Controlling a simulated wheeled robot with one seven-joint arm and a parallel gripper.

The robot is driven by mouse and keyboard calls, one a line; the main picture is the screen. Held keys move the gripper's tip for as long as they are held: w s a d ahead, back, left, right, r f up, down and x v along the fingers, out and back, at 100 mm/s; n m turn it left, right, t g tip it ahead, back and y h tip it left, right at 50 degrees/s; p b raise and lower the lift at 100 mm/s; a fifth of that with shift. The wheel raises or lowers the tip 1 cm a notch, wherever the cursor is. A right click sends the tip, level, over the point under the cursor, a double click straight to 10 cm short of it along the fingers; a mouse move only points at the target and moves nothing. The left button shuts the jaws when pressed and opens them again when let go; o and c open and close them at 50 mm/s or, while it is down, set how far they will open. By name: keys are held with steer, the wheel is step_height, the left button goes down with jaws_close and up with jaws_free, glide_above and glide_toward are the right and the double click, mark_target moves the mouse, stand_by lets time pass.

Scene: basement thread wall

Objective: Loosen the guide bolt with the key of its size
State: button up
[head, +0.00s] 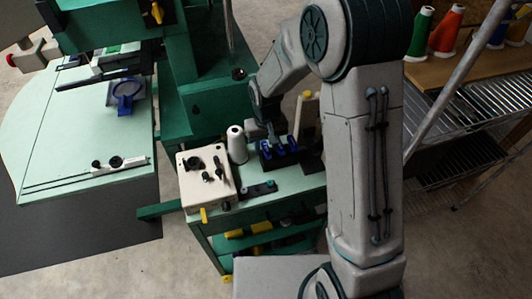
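A dark holder (305,163) on the green cart's top carries several blue-handled pieces (283,147) that look like the keys; their sizes cannot be read. My gripper (270,135) points down just above the holder, beside the blue handles. Its fingers are dark and small here, so I cannot tell whether they are open, shut or touching a key. On the pale green table at left lies a guide (120,166), a light bar with black round knobs or bolt heads. Which one is the guide bolt is not clear.
A cream box with black knobs (207,178) and a white thread cone (237,145) stand close left of the holder. A green machine (200,75) rises behind. A wire shelf (460,125) with coloured cones stands at right. Dark mat (90,235) and bare floor lie in front.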

mark_target(267, 148)
steer(key=shift+c, duration=0.4)
jaws_close()
steer(key=shift+r, duration=0.1)
steer(key=shift+r, duration=0.15)
steer(key=shift+r+p, duration=1.95)
steer(key=shift+r, duration=0.95)
